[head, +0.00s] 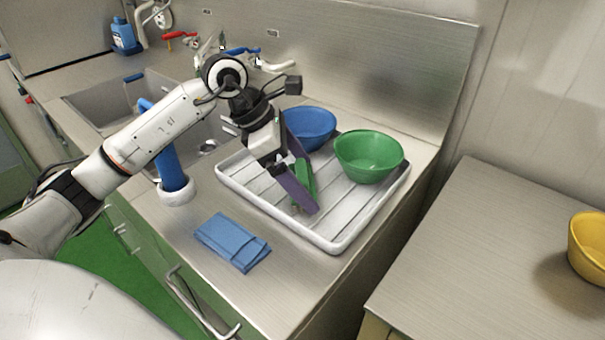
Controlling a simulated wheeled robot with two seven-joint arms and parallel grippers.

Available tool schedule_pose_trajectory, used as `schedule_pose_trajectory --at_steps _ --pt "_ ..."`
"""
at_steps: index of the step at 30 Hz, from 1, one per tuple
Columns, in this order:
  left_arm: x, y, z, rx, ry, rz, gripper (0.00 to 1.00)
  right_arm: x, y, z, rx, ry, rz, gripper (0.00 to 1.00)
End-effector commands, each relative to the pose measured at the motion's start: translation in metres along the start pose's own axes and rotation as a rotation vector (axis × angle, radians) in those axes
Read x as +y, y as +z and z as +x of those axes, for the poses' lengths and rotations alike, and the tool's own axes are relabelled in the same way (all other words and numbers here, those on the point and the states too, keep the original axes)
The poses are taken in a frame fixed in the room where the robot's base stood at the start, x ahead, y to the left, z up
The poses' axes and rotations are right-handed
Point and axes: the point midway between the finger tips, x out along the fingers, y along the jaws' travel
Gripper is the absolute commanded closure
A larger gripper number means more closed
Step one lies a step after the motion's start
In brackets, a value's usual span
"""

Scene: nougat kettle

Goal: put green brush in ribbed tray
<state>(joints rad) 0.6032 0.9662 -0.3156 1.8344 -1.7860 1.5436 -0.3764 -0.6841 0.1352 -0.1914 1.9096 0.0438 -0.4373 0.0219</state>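The green brush (305,177) is at the white ribbed tray (339,245), over its middle ribs. My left gripper (312,208) reaches down over the tray, its purple fingers right at the brush. One finger covers part of the brush, and a small greyish part shows just below the finger. The far finger is mostly hidden, so I cannot tell whether the gripper grips the brush or whether the brush rests on the ribs. My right gripper is not in view.
A green bowl (369,157) and a blue bowl (311,128) stand at the tray's back. A folded blue cloth (232,242) lies in front of the tray. A blue upright cylinder (170,165) stands by the sink (97,103). A yellow bowl (590,247) sits on the right counter.

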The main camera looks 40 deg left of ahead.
Motion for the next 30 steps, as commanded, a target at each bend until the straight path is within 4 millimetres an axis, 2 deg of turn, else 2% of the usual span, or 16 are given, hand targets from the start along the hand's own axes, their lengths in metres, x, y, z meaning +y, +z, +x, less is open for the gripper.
schedule_pose_trajectory --at_steps 6,10,21,25,30 --pt "0.000 0.001 -0.002 0.000 0.000 0.000 0.00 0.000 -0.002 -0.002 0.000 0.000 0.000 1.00" --pt "0.001 0.001 -0.013 0.001 0.003 0.000 0.00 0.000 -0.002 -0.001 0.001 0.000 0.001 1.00" --pt "0.001 0.001 -0.089 0.000 0.005 0.000 0.00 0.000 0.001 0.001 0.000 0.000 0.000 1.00" --pt "0.001 0.001 -0.109 0.000 0.002 -0.001 0.00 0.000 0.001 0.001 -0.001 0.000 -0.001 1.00" --pt "0.000 0.001 -0.121 0.001 0.000 0.000 0.00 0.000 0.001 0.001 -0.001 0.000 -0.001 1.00"
